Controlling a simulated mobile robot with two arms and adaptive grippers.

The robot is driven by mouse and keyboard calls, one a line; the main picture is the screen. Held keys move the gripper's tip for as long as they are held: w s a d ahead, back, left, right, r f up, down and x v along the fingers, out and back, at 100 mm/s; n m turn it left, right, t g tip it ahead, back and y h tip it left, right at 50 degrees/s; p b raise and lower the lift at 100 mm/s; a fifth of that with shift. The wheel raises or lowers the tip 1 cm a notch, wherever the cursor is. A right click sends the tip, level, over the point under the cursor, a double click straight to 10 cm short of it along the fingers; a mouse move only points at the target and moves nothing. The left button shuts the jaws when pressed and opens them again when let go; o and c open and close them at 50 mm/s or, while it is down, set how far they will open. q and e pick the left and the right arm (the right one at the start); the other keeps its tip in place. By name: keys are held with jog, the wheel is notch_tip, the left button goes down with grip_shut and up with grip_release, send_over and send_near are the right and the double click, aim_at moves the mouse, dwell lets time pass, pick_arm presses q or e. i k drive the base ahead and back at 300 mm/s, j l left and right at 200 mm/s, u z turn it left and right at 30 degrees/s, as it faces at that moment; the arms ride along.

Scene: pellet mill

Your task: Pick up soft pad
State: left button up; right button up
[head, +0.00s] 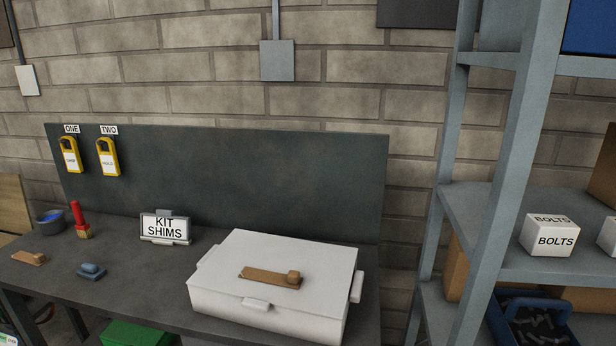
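No thing in the head view is labelled as a soft pad. A small blue-grey block with a raised top (91,271) lies on the dark workbench (130,285) toward its front left and may be the pad, but I cannot tell for sure. It stands apart from the things around it, with bare bench to its right. Neither of my grippers is in view.
A white lidded box (220,290) with a brown wooden-looking tool (270,278) on it fills the bench's right. A metal shelf (500,170) rises right.

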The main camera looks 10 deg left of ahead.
aim_at(90, 271)
jog(key=u, duration=1.6)
